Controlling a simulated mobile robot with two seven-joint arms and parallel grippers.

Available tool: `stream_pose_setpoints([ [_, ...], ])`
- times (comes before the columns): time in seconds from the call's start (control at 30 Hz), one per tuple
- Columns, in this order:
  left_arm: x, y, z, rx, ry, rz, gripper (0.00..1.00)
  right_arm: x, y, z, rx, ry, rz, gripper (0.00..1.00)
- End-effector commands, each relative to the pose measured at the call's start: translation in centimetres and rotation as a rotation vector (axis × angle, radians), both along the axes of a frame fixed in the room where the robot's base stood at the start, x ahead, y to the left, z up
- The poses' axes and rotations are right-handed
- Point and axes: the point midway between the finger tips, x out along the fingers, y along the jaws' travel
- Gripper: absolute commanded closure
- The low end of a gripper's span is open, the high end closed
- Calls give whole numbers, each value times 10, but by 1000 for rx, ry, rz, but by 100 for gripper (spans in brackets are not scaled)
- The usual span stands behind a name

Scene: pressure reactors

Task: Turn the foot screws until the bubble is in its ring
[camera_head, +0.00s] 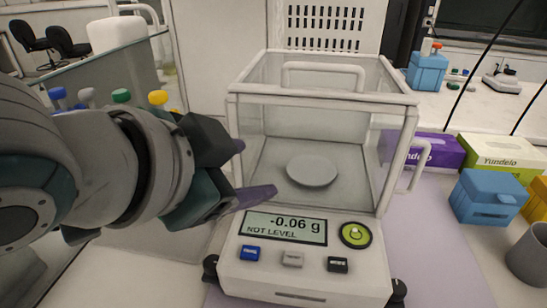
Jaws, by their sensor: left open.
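The balance (300,280) stands in the middle of the bench, with a glass draft shield around a round pan (313,171). Its display (284,227) reads -0.06 g and NOT LEVEL. The bubble level (355,235) is a round yellow-green vial right of the display; a dark ring and a small bubble show, but their exact offset is hard to tell. Black foot screws show at the front left (210,268) and front right (397,292). My left gripper (257,171) is open and empty, its purple fingertips in front of the shield's left side, above the left foot screw. My right gripper is out of view.
A purple box (428,150) and a yellow-green box (500,153) stand right of the balance. Blue containers (486,197) and a grey cup (530,254) are at the right edge. Colored-cap bottles (121,96) stand behind my left arm. The mat's front right is clear.

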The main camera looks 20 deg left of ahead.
Motion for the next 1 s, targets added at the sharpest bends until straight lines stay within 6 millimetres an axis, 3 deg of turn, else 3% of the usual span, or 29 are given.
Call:
stream_pose_setpoints([
  [0.17, 35, -4, 47, 66, -292, -47, 32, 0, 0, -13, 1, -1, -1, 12],
  [0.33, 58, -26, 107, 181, -628, -174, 32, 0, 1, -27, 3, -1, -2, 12],
  [0.47, 56, -70, 164, 352, -1001, -384, 32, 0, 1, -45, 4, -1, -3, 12],
  [0.5, 48, -90, 178, 427, -1135, -479, 32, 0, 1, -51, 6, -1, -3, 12],
  [0.57, 28, -121, 190, 549, -1329, -647, 32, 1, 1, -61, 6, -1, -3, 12],
  [0.67, -12, -167, 174, 777, -1592, -977, 32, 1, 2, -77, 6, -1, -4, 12],
  [0.77, -44, -188, 119, 1020, -1747, -1371, 32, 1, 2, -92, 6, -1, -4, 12],
  [0.87, -57, -174, 44, 1269, -1753, -1820, 32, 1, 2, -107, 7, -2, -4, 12],
  [0.9, -56, -157, 14, 1358, -1702, -2011, 32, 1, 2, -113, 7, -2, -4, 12],
  [0.97, -49, -123, -25, 1475, -1566, -2288, 32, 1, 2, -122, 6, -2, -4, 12],
  [1.0, -44, -95, -45, -1443, 1356, 2312, 32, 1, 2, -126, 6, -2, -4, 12],
])
